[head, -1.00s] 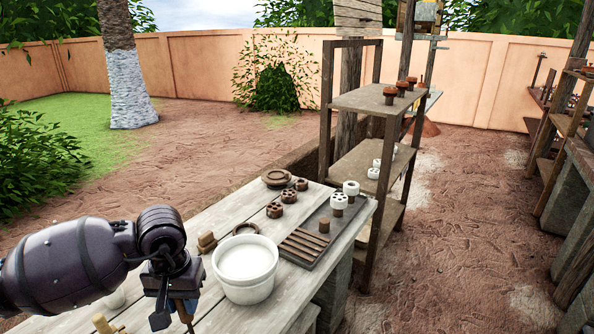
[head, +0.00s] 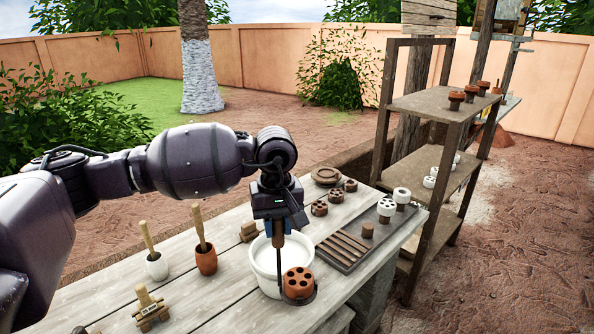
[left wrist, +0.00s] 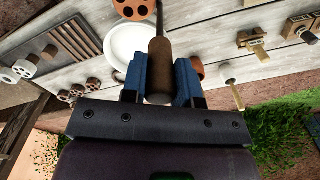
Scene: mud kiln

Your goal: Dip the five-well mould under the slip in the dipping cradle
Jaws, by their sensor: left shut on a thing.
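My left gripper (head: 277,228) is shut on the wooden handle of the dipping cradle (head: 280,264); the handle (left wrist: 160,65) shows between blue fingers in the left wrist view. The cradle's thin dark rod hangs down to a dark ring. The orange-brown five-well mould (head: 298,284), with dark holes on top, sits upright in that ring. It also shows at the top of the left wrist view (left wrist: 132,7). The white slip bucket (head: 259,268) is behind the rod and mould. The mould appears outside its near rim; its exact height is unclear. The right gripper is out of view.
A plank table (head: 215,290) carries a white pot with a stick (head: 156,265), a brown pot with a stick (head: 206,259) and a small wooden stand (head: 149,308). A slatted tray (head: 350,252) and brown moulds (head: 320,208) lie beyond the bucket. A shelf rack (head: 440,180) stands right.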

